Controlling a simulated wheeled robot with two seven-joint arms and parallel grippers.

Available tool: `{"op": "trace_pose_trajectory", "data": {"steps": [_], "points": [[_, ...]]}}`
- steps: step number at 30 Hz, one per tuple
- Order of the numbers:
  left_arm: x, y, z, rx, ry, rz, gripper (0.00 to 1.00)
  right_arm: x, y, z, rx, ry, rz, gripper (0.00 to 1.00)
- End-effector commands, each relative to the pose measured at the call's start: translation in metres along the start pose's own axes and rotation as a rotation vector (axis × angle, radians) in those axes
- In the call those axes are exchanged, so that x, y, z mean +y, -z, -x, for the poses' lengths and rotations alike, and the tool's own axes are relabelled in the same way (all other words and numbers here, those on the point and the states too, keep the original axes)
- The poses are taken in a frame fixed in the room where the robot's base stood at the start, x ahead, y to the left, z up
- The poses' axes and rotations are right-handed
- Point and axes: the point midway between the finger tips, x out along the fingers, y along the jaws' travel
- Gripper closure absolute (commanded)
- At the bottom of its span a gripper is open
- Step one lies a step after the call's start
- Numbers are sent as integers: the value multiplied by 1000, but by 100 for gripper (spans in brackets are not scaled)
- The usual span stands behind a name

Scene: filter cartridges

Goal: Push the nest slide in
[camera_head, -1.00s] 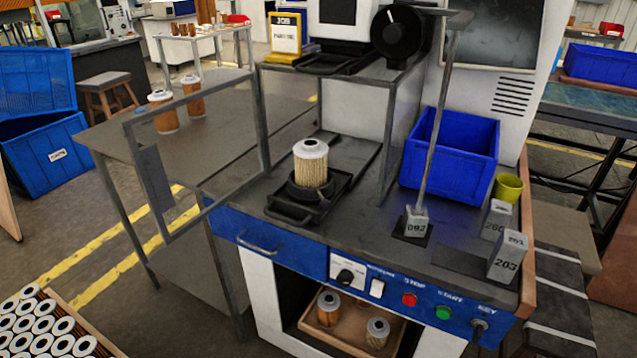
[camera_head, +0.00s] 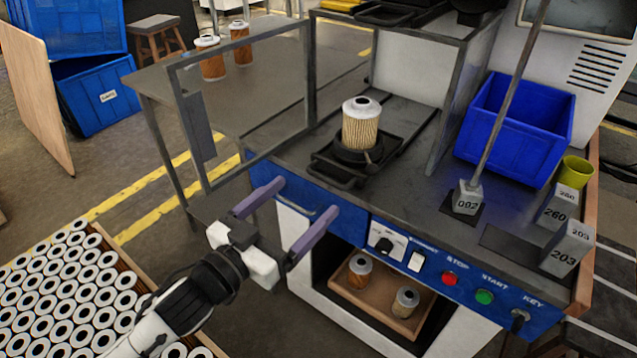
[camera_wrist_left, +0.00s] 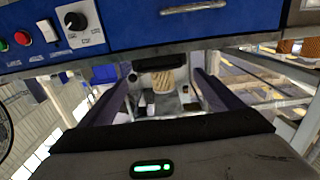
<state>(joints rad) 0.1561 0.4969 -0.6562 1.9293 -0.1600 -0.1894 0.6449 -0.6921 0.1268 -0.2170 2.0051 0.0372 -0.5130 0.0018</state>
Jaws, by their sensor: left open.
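The nest slide (camera_head: 333,173) is a black tray with a front handle, on dark rails on the bench top. It is at the front part of the rails. A pleated tan filter cartridge (camera_head: 361,128) with a white top stands upright in its round nest. My left gripper (camera_head: 303,200) is open and empty, its two purple fingers pointing at the blue front panel, in front of and below the slide, apart from it. In the left wrist view the open fingers (camera_wrist_left: 165,68) show below the blue panel. My right gripper is in neither view.
A grey frame guard (camera_head: 245,50) stands left of the slide. A blue bin (camera_head: 515,130), a slanted rod and weight blocks (camera_head: 567,248) are at the right. The blue panel (camera_head: 415,262) carries a knob and buttons. A crate of cartridges (camera_head: 70,290) is at the lower left.

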Motion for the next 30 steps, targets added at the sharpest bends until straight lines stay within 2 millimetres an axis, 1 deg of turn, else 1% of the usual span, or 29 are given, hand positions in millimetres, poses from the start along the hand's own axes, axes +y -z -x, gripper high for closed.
{"op": "trace_pose_trajectory", "data": {"steps": [1,3,6,9,14,22,29,30], "points": [[0,2,-11,4,0,-1,14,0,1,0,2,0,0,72],[0,1,-24,3,0,0,14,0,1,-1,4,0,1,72],[0,1,-40,2,-1,0,14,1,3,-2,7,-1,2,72],[0,0,-52,1,1,0,14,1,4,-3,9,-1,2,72],[0,0,-62,-1,0,-1,14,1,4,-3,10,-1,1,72],[0,0,-63,-1,1,0,14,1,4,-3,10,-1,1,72],[0,0,-62,-1,2,0,53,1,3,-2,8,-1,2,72],[0,0,-62,-2,2,0,60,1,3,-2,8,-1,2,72]]}}
